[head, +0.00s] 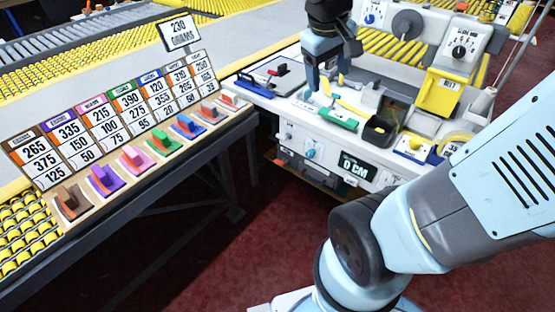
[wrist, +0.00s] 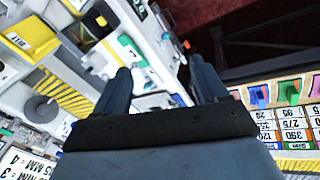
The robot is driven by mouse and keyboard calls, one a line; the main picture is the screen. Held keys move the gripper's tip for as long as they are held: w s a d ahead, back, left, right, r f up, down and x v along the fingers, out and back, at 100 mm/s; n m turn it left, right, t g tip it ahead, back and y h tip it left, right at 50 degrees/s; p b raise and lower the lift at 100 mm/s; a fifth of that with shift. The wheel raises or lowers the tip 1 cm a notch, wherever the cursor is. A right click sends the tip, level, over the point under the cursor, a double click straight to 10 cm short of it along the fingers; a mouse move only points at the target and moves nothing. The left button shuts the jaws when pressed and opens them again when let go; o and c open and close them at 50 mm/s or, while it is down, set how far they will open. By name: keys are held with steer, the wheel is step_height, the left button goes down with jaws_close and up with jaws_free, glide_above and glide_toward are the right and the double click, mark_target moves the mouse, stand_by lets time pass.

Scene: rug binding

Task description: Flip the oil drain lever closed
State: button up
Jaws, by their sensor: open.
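My gripper (head: 328,86) is open and empty above the left part of the white machine's top (head: 300,103). In the wrist view its two dark fingers (wrist: 160,74) stand wide apart with the machine's edge beyond them. No label for the oil drain lever is readable, so I cannot tell which control it is. A blue knob (head: 310,154) is on the front panel.
A table at left holds coloured blocks (head: 135,160) and number cards (head: 125,105). Red floor lies between.

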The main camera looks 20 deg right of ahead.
steer(key=w+a+f+n+g+h, duration=0.15)
steer(key=w+f+n+h, duration=0.3)
steer(key=w+f, duration=0.5)
steer(key=w+a+f+n+h, duration=0.25)
steer(key=w+f+n, duration=0.35)
steer(key=w+f, duration=0.4)
steer(key=w+a+f+n+t+h, duration=0.1)
steer(key=a+f+n+t, duration=0.15)
steer(key=f, duration=0.55)
steer(key=w+a+f+n+t+h, duration=0.1)
steer(key=w+a+f+n, duration=0.15)
steer(key=f, duration=0.55)
steer(key=n+t+y, duration=0.1)
steer(key=n+t, duration=0.2)
steer(key=n, duration=0.4)
glide_toward(279, 162)
steer(key=x, duration=1)
steer(key=shift+w+d+f, duration=0.15)
steer(key=shift+w, duration=0.05)
steer(key=shift+t, duration=0.3)
steer(key=shift+c, duration=0.4)
